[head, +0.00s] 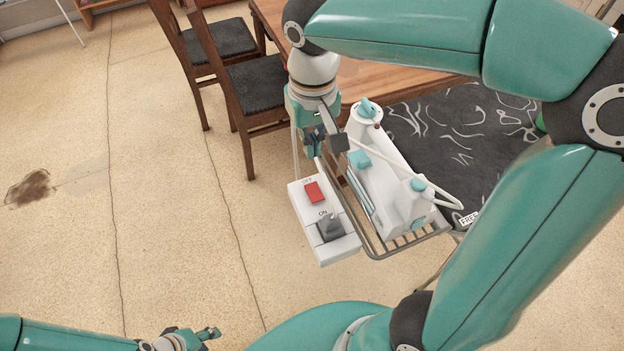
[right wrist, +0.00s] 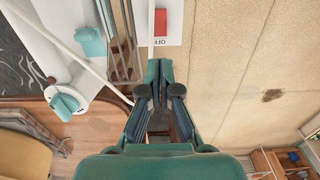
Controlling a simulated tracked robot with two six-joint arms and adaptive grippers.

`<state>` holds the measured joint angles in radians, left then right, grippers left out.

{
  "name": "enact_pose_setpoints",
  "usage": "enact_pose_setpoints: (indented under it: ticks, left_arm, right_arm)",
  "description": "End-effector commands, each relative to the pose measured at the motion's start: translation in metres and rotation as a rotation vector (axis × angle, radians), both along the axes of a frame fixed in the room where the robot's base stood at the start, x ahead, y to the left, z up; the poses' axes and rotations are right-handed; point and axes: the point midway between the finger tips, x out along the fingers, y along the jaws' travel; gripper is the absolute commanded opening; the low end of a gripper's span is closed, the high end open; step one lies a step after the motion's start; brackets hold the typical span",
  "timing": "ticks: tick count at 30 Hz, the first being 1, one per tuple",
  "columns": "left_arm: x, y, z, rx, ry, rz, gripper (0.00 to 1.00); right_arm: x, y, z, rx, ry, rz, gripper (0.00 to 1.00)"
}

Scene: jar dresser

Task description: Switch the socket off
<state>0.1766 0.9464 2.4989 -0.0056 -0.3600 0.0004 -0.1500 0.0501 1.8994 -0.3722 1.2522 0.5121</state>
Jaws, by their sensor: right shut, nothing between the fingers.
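The socket (head: 347,247) is a white box at the edge of a wire rack in the head view. It carries a red button (head: 314,192) beside the word OFF and a grey part (head: 331,228) beside the word ON. The red button (right wrist: 160,22) also shows at the top of the right wrist view. My right gripper (head: 316,152) is shut and empty, just beyond the OFF end of the box; in the right wrist view its fingertips (right wrist: 166,68) appear apart from the button. My left gripper (head: 197,337) is low in the head view, away from the socket; its jaw opening is unclear.
A white appliance with teal knobs (head: 404,187) stands in the wire rack (head: 374,253) right beside the socket, with a pale cable looping over it. A wooden table (head: 385,78) and dark-seated chairs (head: 257,86) stand behind. The floor to the left is open.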

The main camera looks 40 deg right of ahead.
Motion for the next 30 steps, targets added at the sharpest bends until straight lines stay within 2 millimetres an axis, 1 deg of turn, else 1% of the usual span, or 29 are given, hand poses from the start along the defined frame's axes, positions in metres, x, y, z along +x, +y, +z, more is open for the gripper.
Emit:
enact_pose_setpoints:
  ticks: [1,5,9,15,18,21,25,30]
  left_arm:
    - [0.0,0.0,-0.001,0.0,0.0,0.0,0.4]
    - [0.0,0.0,-0.003,0.0,0.0,0.0,0.4]
    - [0.0,0.0,-0.005,0.0,0.0,0.0,0.4]
    - [0.0,0.0,-0.006,0.0,0.0,0.0,0.4]
    - [0.0,0.0,-0.006,0.0,0.0,0.0,0.4]
    - [0.0,0.0,-0.006,0.0,0.0,0.0,0.4]
    - [0.0,0.0,-0.006,0.0,0.0,0.0,0.4]
    - [0.0,0.0,-0.006,0.0,0.0,0.0,0.4]
  right_arm:
    - [-0.001,0.0,-0.009,-0.001,0.005,0.0,0.0]
    - [-0.001,0.0,-0.034,0.0,0.007,0.0,0.0]
    - [-0.001,-0.001,-0.064,0.0,0.008,0.0,0.0]
    - [0.0,-0.001,-0.099,-0.001,0.006,0.0,0.0]
    - [0.0,-0.001,-0.112,0.001,0.004,-0.001,0.0]
    - [0.001,-0.001,-0.119,0.0,0.002,-0.001,0.0]
    - [0.001,-0.001,-0.123,0.0,0.002,-0.001,0.0]
    - [0.001,-0.001,-0.124,0.0,0.001,-0.001,0.0]
